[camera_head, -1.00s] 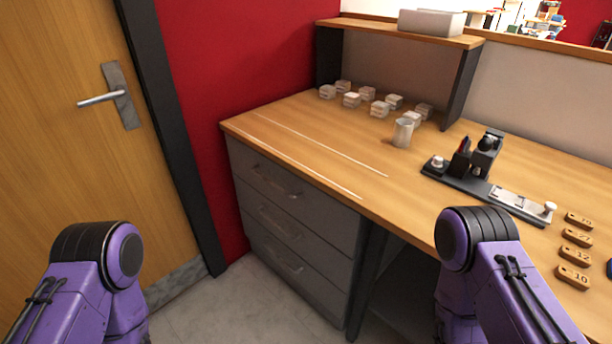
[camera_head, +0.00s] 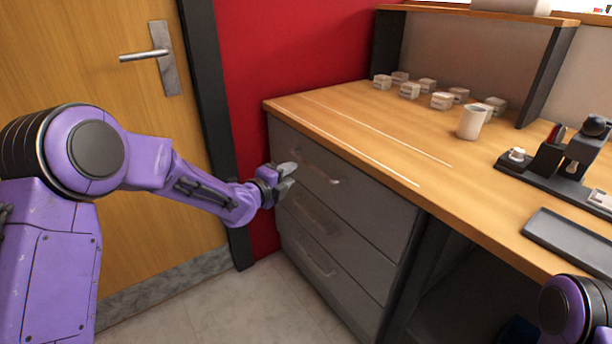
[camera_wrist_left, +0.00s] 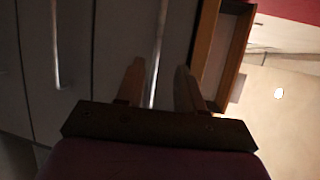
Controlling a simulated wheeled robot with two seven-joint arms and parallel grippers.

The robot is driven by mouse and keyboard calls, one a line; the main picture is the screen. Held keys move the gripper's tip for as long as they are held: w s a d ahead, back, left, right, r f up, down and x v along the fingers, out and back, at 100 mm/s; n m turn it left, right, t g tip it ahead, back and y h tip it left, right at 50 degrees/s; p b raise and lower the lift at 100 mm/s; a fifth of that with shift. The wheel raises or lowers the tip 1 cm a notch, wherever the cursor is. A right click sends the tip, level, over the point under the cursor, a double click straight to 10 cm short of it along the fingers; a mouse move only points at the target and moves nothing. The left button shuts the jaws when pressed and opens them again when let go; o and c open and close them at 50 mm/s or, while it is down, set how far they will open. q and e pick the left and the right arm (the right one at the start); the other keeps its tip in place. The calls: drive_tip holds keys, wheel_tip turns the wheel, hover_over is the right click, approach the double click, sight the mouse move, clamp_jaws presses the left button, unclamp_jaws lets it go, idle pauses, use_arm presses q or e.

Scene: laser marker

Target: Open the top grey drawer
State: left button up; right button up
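The grey drawer unit stands under the left end of the desk, with its drawers closed. The top grey drawer (camera_head: 365,192) has a metal handle (camera_head: 318,175), which also shows in the left wrist view (camera_wrist_left: 158,60). My left gripper (camera_head: 288,176) is at the left part of the top drawer's front. In the left wrist view its two fingers (camera_wrist_left: 158,82) are spread, with the handle in the gap between them. I cannot tell whether they touch it. The gripper hides part of the handle in the head view. My right gripper is out of view.
The wooden desk top (camera_head: 330,112) overhangs just above the top drawer. A cup (camera_head: 472,122), several small blocks (camera_head: 410,90) and a dark tray (camera_head: 570,240) sit on it. A wooden door (camera_head: 80,60) and red wall (camera_head: 270,50) are to the left.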

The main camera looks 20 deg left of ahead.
sight(308, 165)
use_arm(q)
drive_tip(key=x, duration=0.9)
drive_tip(key=shift+w+f, duration=0.2)
drive_tip(key=shift+w, duration=0.1)
drive_tip(key=shift+d, duration=0.1)
clamp_jaws()
